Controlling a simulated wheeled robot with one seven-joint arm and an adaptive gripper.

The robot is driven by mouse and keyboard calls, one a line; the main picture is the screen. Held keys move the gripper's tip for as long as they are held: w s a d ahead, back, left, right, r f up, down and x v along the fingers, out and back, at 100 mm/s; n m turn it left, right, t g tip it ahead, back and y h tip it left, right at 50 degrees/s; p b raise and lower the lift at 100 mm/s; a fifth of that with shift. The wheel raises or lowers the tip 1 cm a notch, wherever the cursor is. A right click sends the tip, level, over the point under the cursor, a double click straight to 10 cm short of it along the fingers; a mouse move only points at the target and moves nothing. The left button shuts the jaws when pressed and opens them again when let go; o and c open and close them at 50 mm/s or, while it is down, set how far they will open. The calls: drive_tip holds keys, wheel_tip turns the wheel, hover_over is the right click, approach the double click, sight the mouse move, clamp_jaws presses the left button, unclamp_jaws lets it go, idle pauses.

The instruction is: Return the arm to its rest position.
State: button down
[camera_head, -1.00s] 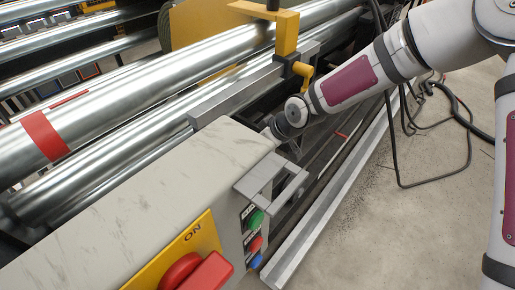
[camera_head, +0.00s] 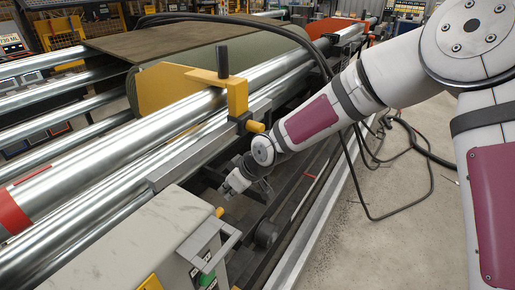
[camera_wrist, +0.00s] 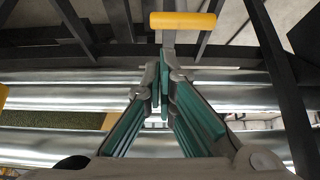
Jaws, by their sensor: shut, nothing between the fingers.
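My arm reaches in from the upper right of the head view. My gripper (camera_head: 236,184) hangs just beyond the far end of the pale control box (camera_head: 120,240), near the machine's dark side frame. In the wrist view my gripper (camera_wrist: 164,85) points toward a yellow-handled lever (camera_wrist: 183,20) and the steel rollers (camera_wrist: 60,97). Its green-padded fingers meet at the tips with nothing between them. Whether the fingertips touch anything cannot be told.
A yellow clamp with a dark knob (camera_head: 235,95) stands beside the rollers close to my forearm. A metal bracket (camera_head: 208,243) juts from the control box. Black cables (camera_head: 365,190) hang to the right. The concrete floor (camera_head: 400,230) at right is mostly clear.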

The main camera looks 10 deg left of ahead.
drive_tip(key=s+d+r+m+t+h+p, duration=0.1)
drive_tip(key=s+d+r+m+h+p, duration=0.15)
drive_tip(key=d+r, duration=0.95)
drive_tip(key=s+d+r+m+t+h+p, duration=0.1)
drive_tip(key=s+d+r+m+h, duration=0.5)
drive_tip(key=d, duration=1)
drive_tip(key=s+d+r+m+p, duration=0.1)
drive_tip(key=s+d+r+m, duration=0.1)
drive_tip(key=s, duration=0.4)
drive_tip(key=s+d+r+m+y+p, duration=0.1)
drive_tip(key=s+d+r, duration=0.3)
drive_tip(key=s+d, duration=0.2)
drive_tip(key=s+d+r+m+y+p, duration=0.1)
drive_tip(key=s+d+r, duration=0.3)
drive_tip(key=s, duration=0.4)
drive_tip(key=shift+s+d+m, duration=0.15)
drive_tip(key=shift+m, duration=0.7)
drive_tip(key=shift+d, duration=0.1)
